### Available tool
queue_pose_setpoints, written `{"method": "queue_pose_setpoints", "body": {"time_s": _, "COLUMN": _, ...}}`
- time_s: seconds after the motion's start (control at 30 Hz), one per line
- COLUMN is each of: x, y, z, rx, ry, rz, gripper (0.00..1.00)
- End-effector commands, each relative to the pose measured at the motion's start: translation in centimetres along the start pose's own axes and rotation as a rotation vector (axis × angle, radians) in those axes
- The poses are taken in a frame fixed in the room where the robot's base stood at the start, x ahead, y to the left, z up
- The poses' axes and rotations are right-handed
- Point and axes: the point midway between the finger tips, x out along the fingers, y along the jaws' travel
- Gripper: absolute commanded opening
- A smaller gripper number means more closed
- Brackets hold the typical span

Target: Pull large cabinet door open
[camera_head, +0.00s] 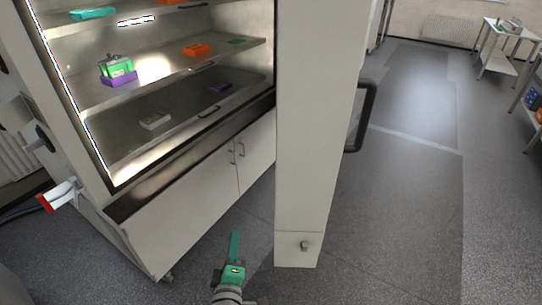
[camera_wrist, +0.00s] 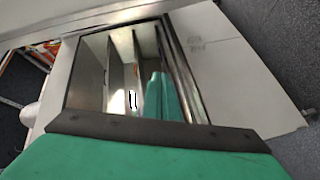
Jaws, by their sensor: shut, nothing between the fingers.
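The large cabinet door (camera_head: 312,130) stands swung out from the cabinet (camera_head: 180,205), seen nearly edge-on in the head view. Its dark bar handle (camera_head: 369,115) is on the door's right side. The lit shelves inside the cabinet are exposed. My green gripper (camera_head: 235,236) is shut and empty at the bottom middle. In the picture it is left of the door's lower end, apart from the handle. In the wrist view, green gripper parts fill the bottom, and the cabinet's open compartment (camera_wrist: 121,80) shows beyond, tilted.
Small trays and coloured holders, such as a purple one (camera_head: 119,79), sit on the shelves. Low cupboard doors (camera_head: 243,160) below are closed. A red-and-white part (camera_head: 58,197) sticks out at the left. Open grey floor (camera_head: 410,200) lies right of the door; side tables (camera_head: 505,45) stand far right.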

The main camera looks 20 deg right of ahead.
Motion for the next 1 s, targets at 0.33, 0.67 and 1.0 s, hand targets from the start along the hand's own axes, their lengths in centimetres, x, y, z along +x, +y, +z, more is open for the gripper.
{"method": "queue_pose_setpoints", "body": {"time_s": 0.33, "x": 6.8, "y": 12.2, "z": -2.4, "rx": -0.220, "ry": -0.178, "rz": 0.117, "gripper": 0.00}}
{"method": "queue_pose_setpoints", "body": {"time_s": 0.67, "x": 8.4, "y": 18.4, "z": -2.9, "rx": -0.304, "ry": -0.287, "rz": 0.145, "gripper": 0.00}}
{"method": "queue_pose_setpoints", "body": {"time_s": 1.0, "x": 11.9, "y": 19.4, "z": -1.9, "rx": -0.309, "ry": -0.296, "rz": 0.146, "gripper": 0.00}}
